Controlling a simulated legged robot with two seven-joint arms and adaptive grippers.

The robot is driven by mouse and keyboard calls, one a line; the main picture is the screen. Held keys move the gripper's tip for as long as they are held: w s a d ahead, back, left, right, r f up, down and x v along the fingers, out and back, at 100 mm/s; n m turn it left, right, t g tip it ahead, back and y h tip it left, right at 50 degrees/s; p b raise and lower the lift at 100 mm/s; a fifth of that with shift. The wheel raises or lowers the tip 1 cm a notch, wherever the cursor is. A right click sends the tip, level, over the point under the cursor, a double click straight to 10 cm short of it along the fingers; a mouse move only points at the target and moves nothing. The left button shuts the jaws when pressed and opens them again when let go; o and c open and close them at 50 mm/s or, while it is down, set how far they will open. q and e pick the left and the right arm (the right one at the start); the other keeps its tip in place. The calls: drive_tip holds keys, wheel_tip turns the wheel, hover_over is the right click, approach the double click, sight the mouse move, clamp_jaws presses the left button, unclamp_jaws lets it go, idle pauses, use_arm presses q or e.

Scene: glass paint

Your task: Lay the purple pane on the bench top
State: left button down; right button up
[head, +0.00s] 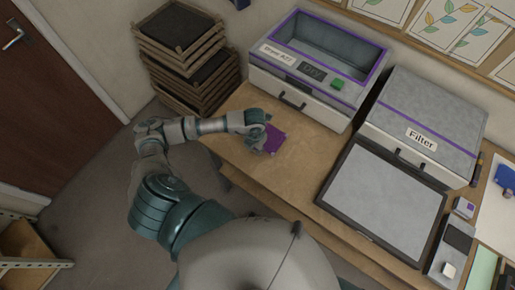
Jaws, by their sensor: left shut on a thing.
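The purple pane (275,138) is a small, flat purple piece at the left part of the wooden bench top (301,146). My left gripper (266,142) is shut on the pane's left side and partly covers it. The pane is at or just above the bench surface; I cannot tell whether it touches. My right gripper is not in view.
A box with a purple-rimmed open top (293,59) stands behind the pane, with a filter box (421,126) to its right. A grey panel (383,196) lies on the bench at right. Stacked wooden frames (187,58) stand left of the bench.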

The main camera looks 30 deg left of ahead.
use_arm(q)
drive_tip(key=shift+a+f, duration=0.2)
drive_tip(key=shift+a, duration=0.3)
drive_tip(key=c, duration=1.3)
unclamp_jaws()
drive_tip(key=shift+a, duration=0.1)
drive_tip(key=o, duration=0.4)
drive_tip(key=shift+o, duration=0.3)
drive_tip(key=shift+d+r, duration=0.1)
drive_tip(key=shift+d, duration=0.45)
drive_tip(key=shift+d+r, duration=0.15)
drive_tip(key=shift+d, duration=0.15)
wheel_tip(320, 180, up, 21)
drive_tip(key=p, duration=0.6)
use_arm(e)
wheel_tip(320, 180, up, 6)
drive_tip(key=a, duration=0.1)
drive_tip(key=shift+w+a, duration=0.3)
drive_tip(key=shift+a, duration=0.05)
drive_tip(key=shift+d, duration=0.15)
